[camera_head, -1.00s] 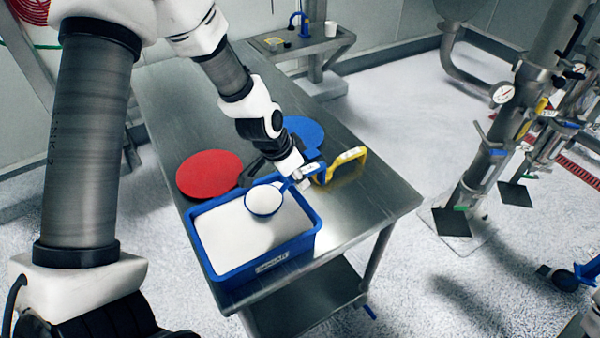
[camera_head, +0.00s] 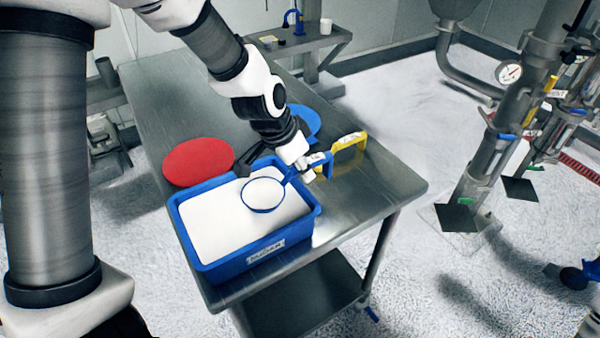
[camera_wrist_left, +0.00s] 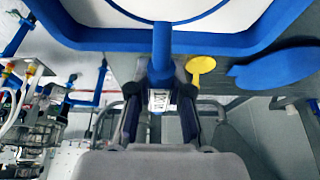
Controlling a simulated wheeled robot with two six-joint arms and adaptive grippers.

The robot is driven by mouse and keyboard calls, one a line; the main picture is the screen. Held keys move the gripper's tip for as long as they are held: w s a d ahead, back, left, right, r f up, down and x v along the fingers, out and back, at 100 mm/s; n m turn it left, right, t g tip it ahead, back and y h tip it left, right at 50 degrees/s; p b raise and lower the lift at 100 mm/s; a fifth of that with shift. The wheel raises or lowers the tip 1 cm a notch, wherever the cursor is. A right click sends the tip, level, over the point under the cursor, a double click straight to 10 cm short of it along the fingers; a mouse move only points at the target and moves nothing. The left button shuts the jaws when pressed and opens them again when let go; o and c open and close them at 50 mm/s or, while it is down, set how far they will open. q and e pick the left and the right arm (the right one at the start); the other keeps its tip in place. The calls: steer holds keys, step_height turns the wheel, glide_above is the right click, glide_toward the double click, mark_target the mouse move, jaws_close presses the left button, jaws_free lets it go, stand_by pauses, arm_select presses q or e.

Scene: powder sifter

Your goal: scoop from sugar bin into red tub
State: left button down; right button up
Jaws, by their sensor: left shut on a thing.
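A blue bin (camera_head: 240,261) full of white sugar (camera_head: 222,225) stands at the table's near end, a label on its front. My left gripper (camera_head: 302,167) is shut on the handle of a blue scoop (camera_head: 284,182), at the bin's right edge. The scoop's round bowl lies over or in the sugar inside the bin; its inside looks white, and how full it is cannot be told. The handle also shows in the left wrist view (camera_wrist_left: 161,45). A flat red disc (camera_head: 198,162) lies behind the bin; I see no red tub walls. My right gripper is not in view.
A yellow handled thing (camera_head: 349,143) stands right of the gripper. A blue disc (camera_head: 304,120) lies behind my wrist. The steel table (camera_head: 385,190) is bare at the right. Pipework with a gauge (camera_head: 508,72) stands farther right.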

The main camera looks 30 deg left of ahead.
arm_select(q)
steer(key=shift+s+d+f+b, duration=0.2)
steer(key=shift+d+b, duration=0.2)
steer(key=shift+b, duration=0.65)
step_height(320, 180, up, 8)
steer(key=p, duration=0.6)
steer(key=shift+p, duration=0.4)
steer(key=shift+f, duration=0.1)
steer(key=shift+w+a+h+p, duration=0.1)
steer(key=shift+a+h+p, duration=0.05)
steer(key=shift+h+p, duration=0.3)
steer(key=shift+w+a+n+g+h, duration=0.3)
steer(key=shift+a+g+h, duration=0.3)
steer(key=shift+h, duration=0.35)
steer(key=shift+w+a+f+n+g+h, duration=0.2)
steer(key=shift+a+g+h, duration=0.1)
steer(key=shift+h, duration=0.3)
steer(key=shift+w+a+f+n+g+h, duration=0.1)
steer(key=shift+a+f+g+h, duration=0.15)
steer(key=shift+h, duration=0.35)
